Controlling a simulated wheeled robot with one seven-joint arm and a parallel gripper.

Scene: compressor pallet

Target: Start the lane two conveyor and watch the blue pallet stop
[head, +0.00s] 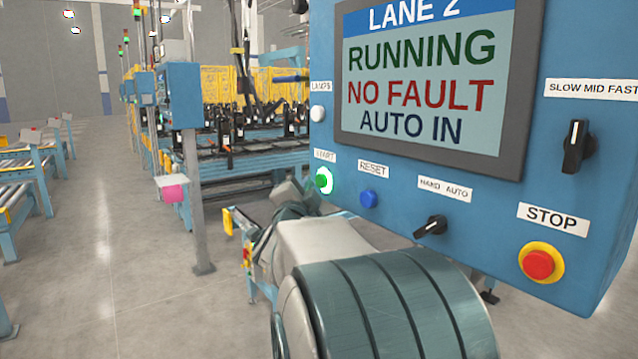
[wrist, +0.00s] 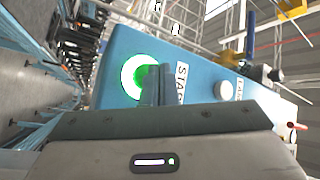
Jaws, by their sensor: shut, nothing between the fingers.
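The lane 2 control box (head: 480,225) is blue and fills the right of the head view. Its screen (head: 430,85) reads LANE 2, RUNNING, NO FAULT, AUTO IN. The START button (head: 324,181) glows green, and it also glows in the wrist view (wrist: 128,76). My gripper (wrist: 157,80) is shut and empty, its fingertips at the right edge of the START button in the wrist view. I cannot tell whether they touch it. My arm hides part of the conveyor area behind it. I cannot make out a blue pallet in either view.
The box also has a blue RESET button (head: 369,199), a HAND/AUTO knob (head: 431,226), a speed knob (head: 577,147) and a red STOP button (head: 538,263). Roller conveyors (head: 30,175) stand at the left. Clear grey floor (head: 110,250) lies between them and a post (head: 193,200).

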